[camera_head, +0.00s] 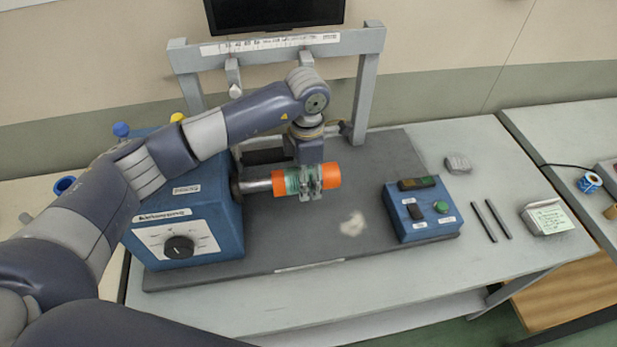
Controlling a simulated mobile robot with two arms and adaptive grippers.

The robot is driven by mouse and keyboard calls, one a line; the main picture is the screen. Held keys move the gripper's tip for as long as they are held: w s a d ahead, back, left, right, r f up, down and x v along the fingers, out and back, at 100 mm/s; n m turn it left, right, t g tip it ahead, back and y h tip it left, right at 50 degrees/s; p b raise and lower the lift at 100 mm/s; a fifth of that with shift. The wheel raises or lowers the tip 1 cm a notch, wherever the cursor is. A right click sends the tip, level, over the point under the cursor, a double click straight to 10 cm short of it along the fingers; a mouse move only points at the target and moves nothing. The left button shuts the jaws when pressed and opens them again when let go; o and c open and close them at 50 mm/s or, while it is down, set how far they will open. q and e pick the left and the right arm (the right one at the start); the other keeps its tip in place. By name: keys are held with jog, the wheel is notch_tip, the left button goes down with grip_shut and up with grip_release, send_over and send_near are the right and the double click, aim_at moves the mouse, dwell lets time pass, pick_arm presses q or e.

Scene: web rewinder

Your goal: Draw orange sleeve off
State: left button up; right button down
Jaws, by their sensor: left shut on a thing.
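The orange sleeve (332,176) sits around the right part of a metal shaft (257,186) that sticks out from the blue machine housing (190,225). My left gripper (305,184) comes down from above and is shut on the middle of the sleeve. Its fingers hide that part, and orange shows on both sides of them. The bare shaft shows between the housing and the sleeve's left end. I cannot tell how far the shaft reaches inside the sleeve. My right gripper is not in view.
A blue control box (422,208) stands on the dark base plate (310,235) to the right of the sleeve. A grey frame (365,90) rises behind. Two dark rods (491,220) and a note block (546,216) lie on the table further right.

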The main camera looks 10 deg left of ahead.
pick_arm(q)
jog(key=o, duration=1.2)
jog(key=shift+o, duration=1.3)
jog(key=shift+r, duration=0.15)
notch_tip(320, 180, up, 12)
jog(key=shift+f, duration=0.1)
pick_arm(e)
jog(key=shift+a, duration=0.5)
